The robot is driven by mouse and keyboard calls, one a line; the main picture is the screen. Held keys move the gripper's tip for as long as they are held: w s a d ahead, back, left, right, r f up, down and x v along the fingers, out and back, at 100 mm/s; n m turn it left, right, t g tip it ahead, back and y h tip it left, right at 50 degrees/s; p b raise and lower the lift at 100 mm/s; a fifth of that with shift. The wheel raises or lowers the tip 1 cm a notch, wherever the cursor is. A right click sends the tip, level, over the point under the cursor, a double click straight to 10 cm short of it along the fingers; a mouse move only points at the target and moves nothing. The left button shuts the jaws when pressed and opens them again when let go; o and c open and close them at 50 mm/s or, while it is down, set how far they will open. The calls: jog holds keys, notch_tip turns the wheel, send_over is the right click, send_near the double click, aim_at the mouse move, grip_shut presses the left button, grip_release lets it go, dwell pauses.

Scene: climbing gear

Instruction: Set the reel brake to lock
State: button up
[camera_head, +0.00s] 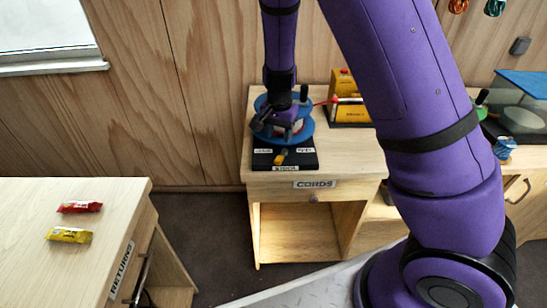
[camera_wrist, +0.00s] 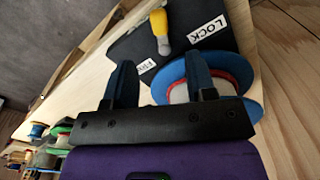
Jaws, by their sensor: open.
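The reel (camera_head: 305,128) has blue flanges and sits on a black base (camera_head: 312,162) on the cords stand. A short yellow brake lever (camera_head: 279,160) lies on the base in front of the reel. In the wrist view the lever (camera_wrist: 163,22) has a yellow end and a metal end. The LOCK label (camera_wrist: 207,28) is beside it, and a smaller label (camera_wrist: 146,66) is near the metal end. I cannot tell which setting it is on. My gripper (camera_head: 281,124) hangs over the reel; its two fingers (camera_wrist: 160,75) are apart and empty, short of the lever.
A yellow box (camera_head: 346,100) with a red-tipped part stands right of the reel. The returns desk (camera_head: 60,255) at left holds a red packet (camera_head: 80,207) and a yellow packet (camera_head: 69,235). A black knob (camera_head: 304,92) rises from the reel's flange close to my gripper.

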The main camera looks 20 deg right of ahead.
aim_at(279, 158)
notch_tip(279, 158, down, 10)
jog(key=shift+d+r, duration=0.1)
jog(key=shift+r, duration=0.15)
jog(key=shift+c, duration=0.5)
jog(key=c, duration=0.8)
jog(key=shift+w+a+m, duration=0.3)
jog(key=shift+w+m, duration=0.05)
jog(key=shift+m, duration=0.65)
jog(key=shift+w+a+m, duration=0.25)
jog(key=shift+w+m, duration=0.1)
jog(key=shift+m, duration=0.65)
jog(key=o, duration=0.9)
jog(key=shift+r, duration=0.15)
notch_tip(279, 158, up, 11)
jog(key=shift+f, duration=0.2)
